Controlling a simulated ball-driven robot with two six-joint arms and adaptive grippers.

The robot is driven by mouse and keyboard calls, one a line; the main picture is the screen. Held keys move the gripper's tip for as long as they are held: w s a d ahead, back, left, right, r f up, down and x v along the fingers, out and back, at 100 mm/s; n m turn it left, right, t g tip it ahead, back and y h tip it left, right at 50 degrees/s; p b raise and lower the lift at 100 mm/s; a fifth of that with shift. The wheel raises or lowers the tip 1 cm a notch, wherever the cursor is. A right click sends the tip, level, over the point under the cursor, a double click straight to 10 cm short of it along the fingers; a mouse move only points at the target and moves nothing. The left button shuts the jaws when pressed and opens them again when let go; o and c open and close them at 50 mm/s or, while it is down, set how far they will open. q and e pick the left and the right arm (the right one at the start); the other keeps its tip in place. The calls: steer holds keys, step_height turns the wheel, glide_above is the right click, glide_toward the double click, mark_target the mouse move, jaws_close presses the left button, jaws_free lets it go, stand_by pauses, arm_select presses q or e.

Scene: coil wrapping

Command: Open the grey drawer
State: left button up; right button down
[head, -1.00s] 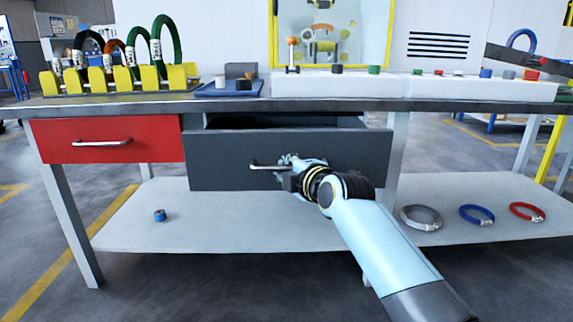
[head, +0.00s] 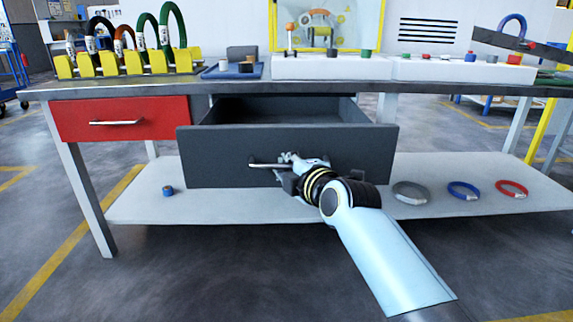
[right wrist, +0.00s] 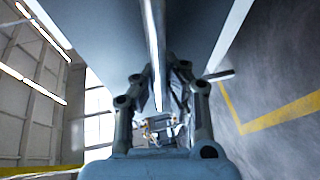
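The grey drawer (head: 230,150) hangs under the workbench top, pulled well out, with its inside (head: 285,112) showing from above. Its bar handle (head: 262,165) is on the front face. My right gripper (head: 286,164) is at the right part of the handle, fingers around it. In the right wrist view the fingers of my right gripper (right wrist: 160,85) stand on both sides of the handle bar (right wrist: 155,50) and appear closed on it. My left gripper is not in view.
A red drawer (head: 120,118) is shut to the left. The workbench top (head: 300,82) holds a yellow rack (head: 130,64) with coils, a blue tray (head: 232,70) and white blocks. The lower shelf (head: 230,207) carries a small blue roll (head: 168,190) and grey, blue and red rings.

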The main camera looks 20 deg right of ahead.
steer(key=shift+r, duration=0.1)
steer(key=c, duration=1.4)
jaws_free()
steer(key=v, duration=1.2)
steer(key=shift+f, duration=0.25)
